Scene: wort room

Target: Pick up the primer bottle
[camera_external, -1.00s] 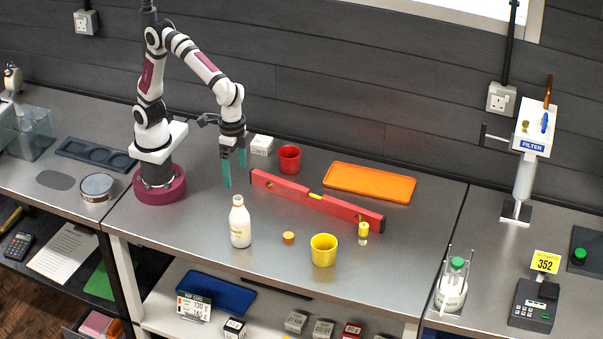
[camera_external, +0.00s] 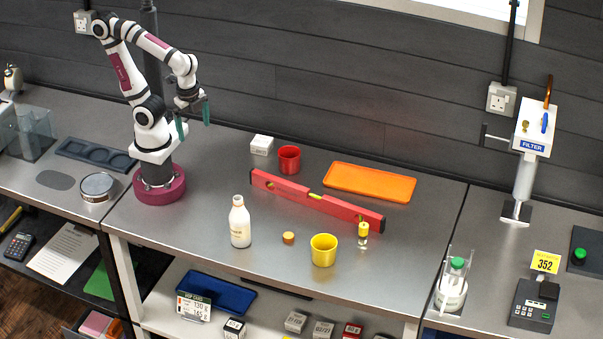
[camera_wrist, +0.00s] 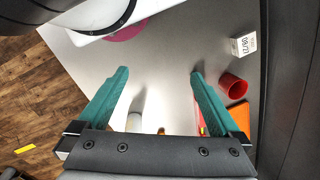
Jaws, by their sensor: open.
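A white bottle (camera_external: 240,225) with a pale label stands upright near the front of the middle bench, and no print on it is readable. A small yellow-topped bottle (camera_external: 363,236) stands farther right, beside the red level. I cannot read which one is the primer bottle. My gripper (camera_external: 193,120) is open and empty, raised well above the bench near my base, behind and left of the white bottle. In the wrist view the open teal fingers (camera_wrist: 160,73) have only bench between their tips. A partly hidden white shape, likely the white bottle (camera_wrist: 134,122), shows low between them.
A red spirit level (camera_external: 310,200) lies across the bench. A red cup (camera_external: 289,159), white box (camera_external: 261,145) and orange tray (camera_external: 370,182) are behind it. A yellow cup (camera_external: 323,250) and a small orange-brown cap (camera_external: 289,238) stand in front. Bench left of the white bottle is clear.

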